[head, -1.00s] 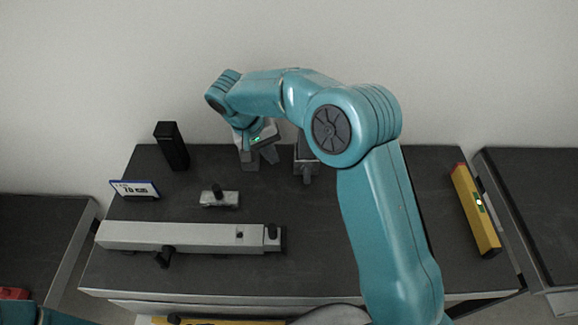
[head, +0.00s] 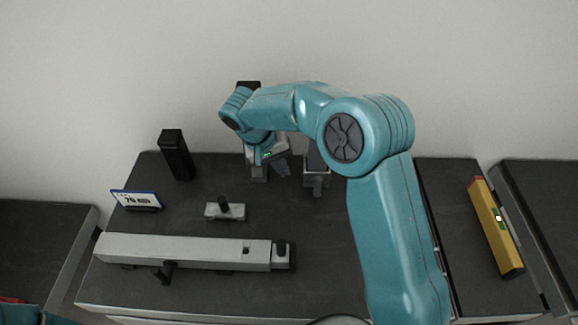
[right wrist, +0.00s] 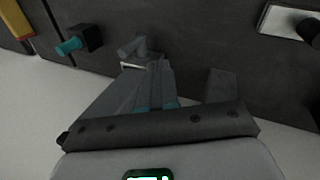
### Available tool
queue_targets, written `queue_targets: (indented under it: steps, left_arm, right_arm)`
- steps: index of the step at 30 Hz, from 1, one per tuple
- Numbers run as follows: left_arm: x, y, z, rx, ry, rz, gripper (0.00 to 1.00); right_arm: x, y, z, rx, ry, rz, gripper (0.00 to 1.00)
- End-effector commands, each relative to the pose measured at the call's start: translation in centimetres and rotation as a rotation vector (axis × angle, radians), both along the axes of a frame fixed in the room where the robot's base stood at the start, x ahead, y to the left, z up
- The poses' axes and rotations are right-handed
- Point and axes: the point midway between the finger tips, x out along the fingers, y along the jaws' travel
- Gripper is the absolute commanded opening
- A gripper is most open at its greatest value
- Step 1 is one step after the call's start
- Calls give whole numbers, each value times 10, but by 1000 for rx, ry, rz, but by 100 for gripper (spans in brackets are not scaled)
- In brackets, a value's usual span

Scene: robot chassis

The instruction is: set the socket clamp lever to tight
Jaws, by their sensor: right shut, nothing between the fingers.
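My right gripper (head: 265,172) points down over the back middle of the dark bench, shut and empty. In the right wrist view its closed fingers (right wrist: 157,85) lie just beside a short grey peg (right wrist: 133,47) on a pale base, seemingly apart from it. Left of that peg is a dark block with a teal-tipped lever (right wrist: 70,46). In the head view a grey block (head: 316,180) stands just right of my gripper, partly hidden by my arm. I cannot tell for sure which part is the socket clamp lever, nor its setting. My left gripper is out of view.
A long grey bar (head: 180,250) with a dark end lies across the front left. A small grey plate with a dark knob (head: 225,211), a black post (head: 176,157) and a small sign (head: 136,199) stand behind it. A yellow level (head: 494,228) lies at right.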

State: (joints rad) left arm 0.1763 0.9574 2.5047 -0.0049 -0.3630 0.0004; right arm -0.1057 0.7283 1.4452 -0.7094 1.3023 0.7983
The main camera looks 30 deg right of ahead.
Motion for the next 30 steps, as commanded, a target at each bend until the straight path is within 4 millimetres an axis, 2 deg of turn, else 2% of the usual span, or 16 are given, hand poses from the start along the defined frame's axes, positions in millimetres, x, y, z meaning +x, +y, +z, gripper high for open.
queue_targets:
  steps: [11,12,18,30]
  left_arm:
    - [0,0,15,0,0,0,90]
    - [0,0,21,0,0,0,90]
    - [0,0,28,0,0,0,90]
    - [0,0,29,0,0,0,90]
  right_arm:
    - [-8,-29,-74,0,5,-1,0]
    - [-10,-37,-68,-1,0,-3,0]
    - [-18,-59,-70,-1,1,-1,0]
    - [-20,-65,-71,0,-1,0,0]
